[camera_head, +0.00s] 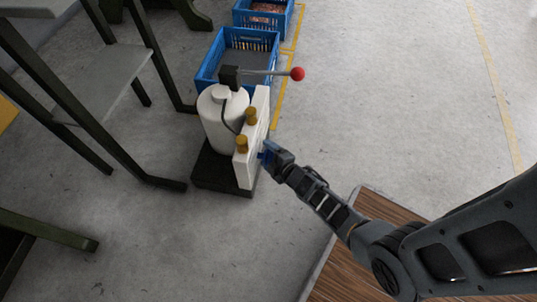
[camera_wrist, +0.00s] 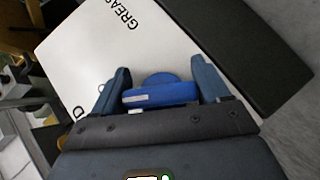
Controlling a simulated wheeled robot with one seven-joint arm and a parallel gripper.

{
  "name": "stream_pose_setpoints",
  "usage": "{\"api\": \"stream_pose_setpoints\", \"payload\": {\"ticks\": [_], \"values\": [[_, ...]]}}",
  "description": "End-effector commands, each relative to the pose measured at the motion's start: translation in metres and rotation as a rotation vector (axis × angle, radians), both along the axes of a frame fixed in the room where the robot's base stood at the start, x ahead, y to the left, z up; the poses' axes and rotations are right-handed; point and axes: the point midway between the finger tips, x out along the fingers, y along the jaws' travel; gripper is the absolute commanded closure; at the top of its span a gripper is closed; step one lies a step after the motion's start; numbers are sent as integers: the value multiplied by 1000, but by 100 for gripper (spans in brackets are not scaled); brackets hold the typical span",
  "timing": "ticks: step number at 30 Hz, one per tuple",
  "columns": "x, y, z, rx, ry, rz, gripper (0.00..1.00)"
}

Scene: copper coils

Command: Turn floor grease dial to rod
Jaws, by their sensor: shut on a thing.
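The floor grease unit has a white tank (camera_head: 215,122) on a black base and a white front panel (camera_head: 249,150). In the wrist view, the panel (camera_wrist: 105,50) carries the letters "GREAS", partly cut off, and a "D" by the left finger. The blue dial (camera_wrist: 160,95) sits on this panel, with a short white mark on the left of its near face. My gripper (camera_wrist: 162,82) is shut on the dial, with one finger on each side. In the head view, my gripper (camera_head: 270,154) is at the panel's right face and mostly hides the dial. The lettering around the dial is mostly hidden.
A lever with a red ball (camera_head: 297,74) juts right above the unit. Two brass caps (camera_head: 251,115) stand on the panel. Blue crates (camera_head: 206,68) are behind it. A dark metal frame (camera_head: 120,150) stands left. A wooden platform (camera_head: 345,262) is lower right. Floor to the right is clear.

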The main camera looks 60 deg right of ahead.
Motion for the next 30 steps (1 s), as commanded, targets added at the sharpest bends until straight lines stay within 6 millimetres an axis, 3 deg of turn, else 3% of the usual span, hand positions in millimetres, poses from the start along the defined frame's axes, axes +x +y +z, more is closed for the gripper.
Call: {"api": "stream_pose_setpoints", "payload": {"ticks": [4, 29, 30], "values": [[0, 0, 0, 0, 0, 0, 55], [0, 1, -2, 144, 52, 0, 55], [0, 1, -2, 144, 52, 0, 23]]}}
